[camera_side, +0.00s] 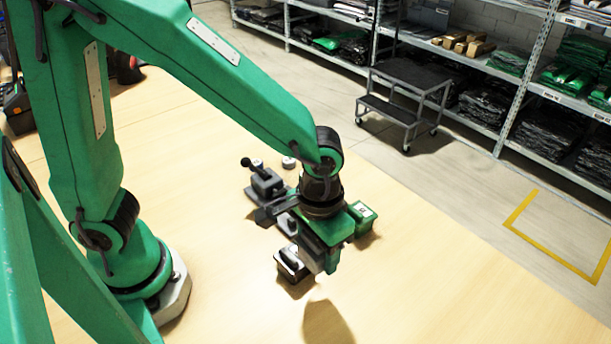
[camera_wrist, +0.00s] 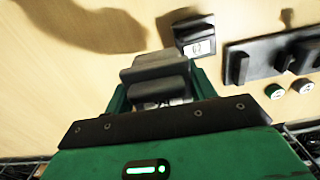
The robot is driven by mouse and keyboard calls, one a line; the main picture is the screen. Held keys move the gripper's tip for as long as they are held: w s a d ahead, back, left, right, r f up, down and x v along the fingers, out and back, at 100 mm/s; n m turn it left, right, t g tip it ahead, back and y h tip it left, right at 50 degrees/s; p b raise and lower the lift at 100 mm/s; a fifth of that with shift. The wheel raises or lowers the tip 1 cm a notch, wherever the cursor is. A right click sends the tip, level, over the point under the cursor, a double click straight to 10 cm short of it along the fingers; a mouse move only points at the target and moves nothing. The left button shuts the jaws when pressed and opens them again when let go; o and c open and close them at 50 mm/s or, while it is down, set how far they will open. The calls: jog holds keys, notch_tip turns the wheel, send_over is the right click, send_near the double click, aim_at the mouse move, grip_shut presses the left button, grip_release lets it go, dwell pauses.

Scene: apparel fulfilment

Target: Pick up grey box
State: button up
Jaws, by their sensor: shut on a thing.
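My gripper (camera_side: 318,258) is in the middle of the side view, pointing down above the wooden table. In the wrist view, my gripper (camera_wrist: 157,98) is shut on a grey block-like thing, the grey box (camera_wrist: 155,68), which sits between the green finger sides. A small pale, dark-marked patch shows behind its near part. In the side view the held thing is mostly hidden by the jaws. A shadow lies on the table apart from the gripper, so the gripper appears raised.
A dark box (camera_side: 290,263) with a pale rim stands beside the gripper; its label shows in the wrist view (camera_wrist: 197,46). A green box (camera_side: 364,222) stands behind. A dark fixture (camera_side: 266,183) is at the upper left, near small round pieces (camera_wrist: 275,91). The front right table is clear.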

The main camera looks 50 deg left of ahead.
jog(key=shift+s+d+r, duration=0.6)
jog(key=shift+s, duration=0.15)
jog(key=shift+w+a, duration=0.1)
jog(key=shift+w+a+f, duration=0.1)
jog(key=shift+w+a, duration=0.3)
jog(key=shift+a, duration=0.05)
jog(key=w+a+f, duration=0.1)
jog(key=w+a, duration=0.3)
jog(key=a, duration=0.5)
jog(key=w+a+f, duration=0.1)
jog(key=w+a, duration=0.3)
jog(key=a, duration=0.6)
jog(key=shift+w, duration=0.25)
jog(key=shift+f, duration=0.15)
